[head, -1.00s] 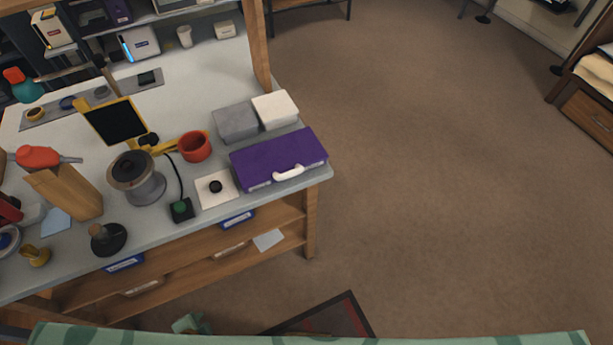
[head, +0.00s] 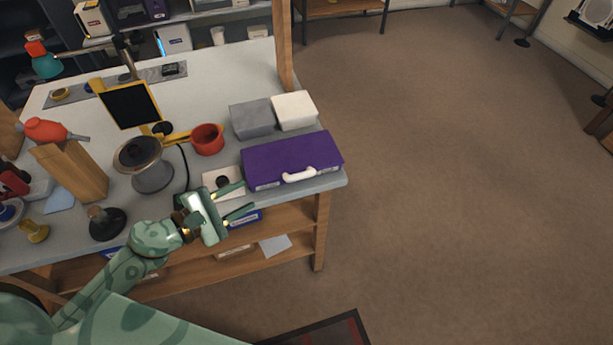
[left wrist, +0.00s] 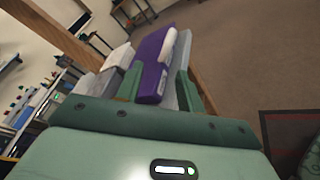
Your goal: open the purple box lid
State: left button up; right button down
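The purple box (head: 290,158) sits at the right front corner of the workbench with its lid closed. A white handle (head: 299,175) is on its front side. My left gripper (head: 242,199) is at the bench's front edge, left of the box and apart from it. Its two fingers are spread with nothing between them. In the left wrist view the purple box (left wrist: 150,80) shows ahead, beyond and between the open fingers, with its white handle (left wrist: 168,45) on the right. My right gripper is in neither view.
Grey (head: 251,119) and white (head: 295,110) boxes stand right behind the purple box. A red cup (head: 207,139), a spool on a stand (head: 146,163) and a white pad (head: 218,180) are to its left. The floor (head: 450,200) right of the bench (head: 225,80) is clear.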

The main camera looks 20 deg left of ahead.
aim_at(293, 179)
pick_arm(q)
jog(key=w+d+f+m, duration=0.1)
jog(key=w+d, duration=0.2)
jog(key=w, duration=0.1)
jog(key=w+d+f+m, duration=0.1)
jog(key=w+d, duration=0.3)
jog(key=w+d+f+m+g, duration=0.1)
jog(key=w+d+f, duration=0.1)
jog(key=w+d, duration=0.1)
jog(key=shift+w+d+h, duration=0.15)
jog(key=shift+w+h, duration=0.25)
jog(key=shift+w, duration=0.2)
jog(key=shift+r, duration=0.1)
grip_shut()
